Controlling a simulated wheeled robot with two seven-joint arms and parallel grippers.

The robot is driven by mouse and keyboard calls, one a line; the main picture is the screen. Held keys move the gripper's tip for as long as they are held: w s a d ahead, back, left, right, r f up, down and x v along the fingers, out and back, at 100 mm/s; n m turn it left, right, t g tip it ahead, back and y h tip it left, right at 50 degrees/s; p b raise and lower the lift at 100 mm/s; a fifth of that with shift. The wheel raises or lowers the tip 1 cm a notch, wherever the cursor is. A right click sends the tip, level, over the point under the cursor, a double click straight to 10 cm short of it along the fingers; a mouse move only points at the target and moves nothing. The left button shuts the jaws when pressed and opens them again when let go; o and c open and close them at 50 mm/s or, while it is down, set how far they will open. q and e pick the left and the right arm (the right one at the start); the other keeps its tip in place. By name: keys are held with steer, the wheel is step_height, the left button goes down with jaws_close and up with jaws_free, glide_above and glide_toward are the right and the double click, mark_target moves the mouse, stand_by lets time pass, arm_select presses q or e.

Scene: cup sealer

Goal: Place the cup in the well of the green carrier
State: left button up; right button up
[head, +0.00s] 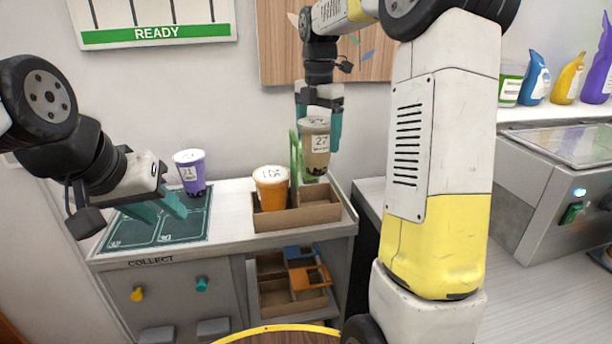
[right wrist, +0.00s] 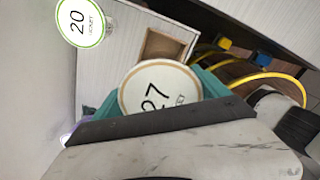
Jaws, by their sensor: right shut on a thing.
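The cup marked 27 (head: 317,147) is brownish with a pale lid. My right gripper (head: 319,125) is shut on it, with teal fingers on both sides. The cup hangs roughly upright above the carrier's right part, beside the green handle. Its numbered lid (right wrist: 158,92) faces the right wrist view. The carrier (head: 315,216) is a brown cardboard tray with a green handle (head: 296,158). An orange cup (head: 271,190) stands in its left part. The right part looks empty. My left gripper (head: 160,209) is open and empty over the dark green mat.
A purple cup (head: 190,172) stands at the back of the mat (head: 130,233) on the white counter. Shelves below the counter hold brown and coloured trays (head: 290,290). A grey machine (head: 550,190) stands at the right. The wall is close behind the carrier.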

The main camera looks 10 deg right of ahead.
step_height(320, 180, down, 12)
stand_by(0.5)
steer(key=shift+f, duration=0.2)
steer(key=o, duration=1.9)
step_height(320, 180, up, 12)
steer(key=shift+f, duration=0.25)
steer(key=shift+s+r+m, duration=0.3)
steer(key=shift+r, duration=0.25)
steer(key=s+m+t, duration=0.2)
steer(key=s+m, duration=0.6)
steer(key=s+a+m+t+y, duration=0.1)
steer(key=s+m+t, duration=0.1)
steer(key=s+m, duration=0.6)
steer(key=s+a+f+m+t+y, duration=0.1)
steer(key=s+m+t, duration=0.1)
steer(key=s+m, duration=0.5)
steer(key=shift+s+a+m, duration=0.15)
steer(key=shift+s+m, duration=0.25)
steer(key=shift+m, duration=0.1)
